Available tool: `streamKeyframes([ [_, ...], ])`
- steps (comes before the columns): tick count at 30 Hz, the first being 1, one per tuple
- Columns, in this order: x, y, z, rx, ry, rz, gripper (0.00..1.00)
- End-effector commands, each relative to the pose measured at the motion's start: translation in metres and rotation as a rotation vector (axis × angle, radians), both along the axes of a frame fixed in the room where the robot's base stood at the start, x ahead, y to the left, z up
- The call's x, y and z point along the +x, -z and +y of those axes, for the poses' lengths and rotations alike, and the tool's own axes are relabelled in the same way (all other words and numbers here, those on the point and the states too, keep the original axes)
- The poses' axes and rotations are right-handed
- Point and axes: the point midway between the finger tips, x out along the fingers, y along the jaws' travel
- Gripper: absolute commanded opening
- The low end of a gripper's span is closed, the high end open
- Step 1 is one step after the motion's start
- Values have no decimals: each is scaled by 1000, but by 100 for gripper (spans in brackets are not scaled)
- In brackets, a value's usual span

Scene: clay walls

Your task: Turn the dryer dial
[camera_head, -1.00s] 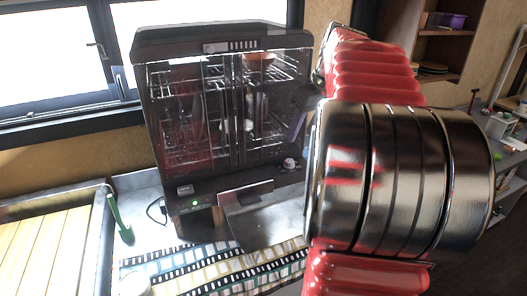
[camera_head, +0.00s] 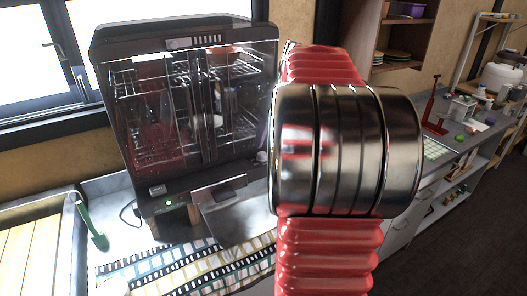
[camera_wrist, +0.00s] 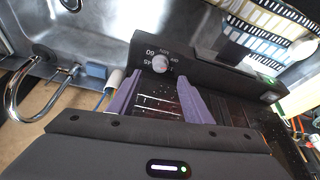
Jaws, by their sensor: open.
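The dryer (camera_head: 190,45) is a dark cabinet with clear doors and racks of dishes inside, at left in the head view. Its round pale dial (camera_wrist: 160,63) sits on the dark front panel in the wrist view, with printed numbers such as 60 and 45 around it and a red mark. The dial (camera_head: 262,156) also shows small beside my arm in the head view. My gripper (camera_wrist: 158,82) is open, its two purple fingers pointing at the panel on either side of the dial, with nothing between them. Whether they touch it cannot be told. My arm hides most of the gripper in the head view.
A metal drip tray (camera_head: 235,212) juts out below the dryer's front. A striped cloth (camera_head: 190,272) lies on the counter before it. A curved metal faucet (camera_wrist: 14,95) is at left in the wrist view. A green brush (camera_head: 97,235) stands near the sink.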

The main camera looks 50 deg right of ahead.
Motion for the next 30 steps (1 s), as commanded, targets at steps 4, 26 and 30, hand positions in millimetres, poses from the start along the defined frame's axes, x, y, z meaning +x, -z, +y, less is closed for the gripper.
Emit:
streamKeyframes([
  [4,9,22,-1,1,0,2,46],
  [26,28,70,-4,-1,1,0,46],
  [30,28,70,-4,-1,1,0,37],
])
